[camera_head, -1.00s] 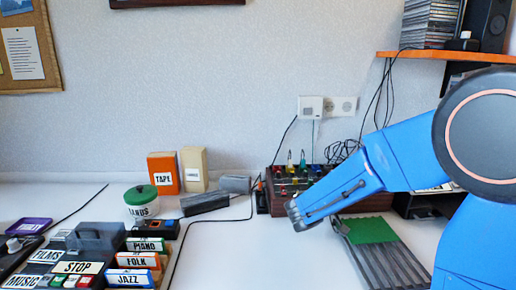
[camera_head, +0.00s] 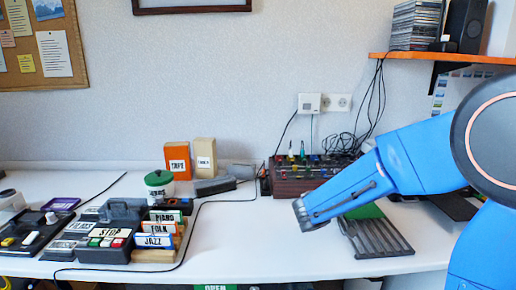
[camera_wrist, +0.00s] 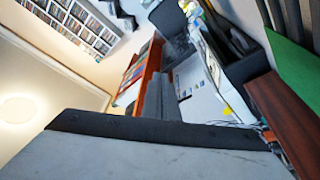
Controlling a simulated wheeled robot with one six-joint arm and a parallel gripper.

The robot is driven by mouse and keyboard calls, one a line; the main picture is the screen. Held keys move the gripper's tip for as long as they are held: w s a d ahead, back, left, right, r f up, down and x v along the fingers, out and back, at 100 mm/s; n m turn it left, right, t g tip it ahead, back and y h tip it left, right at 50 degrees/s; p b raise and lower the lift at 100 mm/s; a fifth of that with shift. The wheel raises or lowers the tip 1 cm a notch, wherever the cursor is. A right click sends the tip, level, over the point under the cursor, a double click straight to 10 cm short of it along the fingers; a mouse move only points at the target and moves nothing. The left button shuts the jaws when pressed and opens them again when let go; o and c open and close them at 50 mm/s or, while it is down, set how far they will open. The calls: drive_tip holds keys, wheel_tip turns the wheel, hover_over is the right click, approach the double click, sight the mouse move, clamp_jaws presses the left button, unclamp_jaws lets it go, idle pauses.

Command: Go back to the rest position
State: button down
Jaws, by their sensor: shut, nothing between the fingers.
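My blue arm reaches in from the right in the head view. Its dark end, my gripper (camera_head: 301,213), is over the white table, in front of the red-brown mixer box (camera_head: 300,181) and left of the slotted grey rack (camera_head: 378,238). The gripper looks shut and empty, though its fingers are small and hard to make out. In the wrist view a large pale surface with a dark band fills the bottom; I cannot tell what it is.
A green sheet (camera_head: 363,212) lies by the rack, partly behind my arm. At left are a STOP panel (camera_head: 107,233), label blocks (camera_head: 160,226), a lidded jar (camera_head: 160,184) and an orange box (camera_head: 177,158). An orange shelf (camera_head: 440,58) is above right. The front middle of the table is clear.

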drive_tip(key=s+d+f+n+g+y, duration=0.1)
drive_tip(key=s+d+f+g+y, duration=0.3)
drive_tip(key=s, duration=0.5)
drive_tip(key=s+d+f+n+g+y, duration=0.1)
drive_tip(key=s+d+f+n+y, duration=0.1)
drive_tip(key=s+f+y, duration=0.55)
drive_tip(key=s+a+f+n+t+y, duration=0.1)
drive_tip(key=s+a+n+t+y, duration=0.1)
drive_tip(key=s+a+y, duration=0.2)
drive_tip(key=s+a+f+n+t+y, duration=0.1)
drive_tip(key=s+a+n+t+y, duration=0.1)
drive_tip(key=a, duration=0.9)
drive_tip(key=shift+s+n+t+y, duration=0.3)
drive_tip(key=shift+s+t+y, duration=0.5)
drive_tip(key=shift+s+y, duration=0.65)
drive_tip(key=shift+s+d, duration=0.1)
